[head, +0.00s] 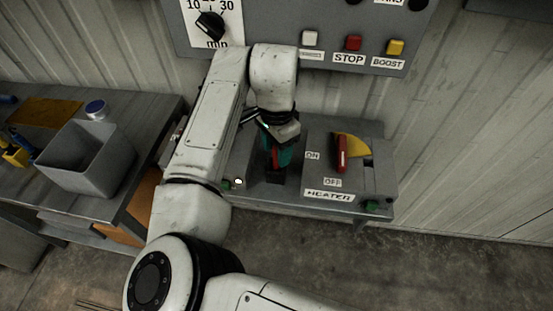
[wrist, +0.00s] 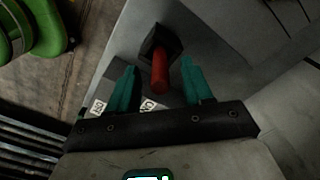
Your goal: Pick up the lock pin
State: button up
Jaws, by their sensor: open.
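No lock pin can be made out for certain in either view. I cannot tell whether the fingers touch the handle. Another red lever (head: 342,155) with a yellow guard (head: 356,146) stands right of my gripper, by ON and OFF labels.
The grey switch box (head: 325,179) stands on a shelf against a ribbed wall. A control panel (head: 285,22) with a dial and several buttons hangs above. A bench at left holds a grey bin (head: 83,163) and a blue-lidded jar (head: 97,110). A green object (wrist: 32,28) shows in the wrist view.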

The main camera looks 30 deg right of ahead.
grip_shut()
dwell(0.3)
dwell(0.3)
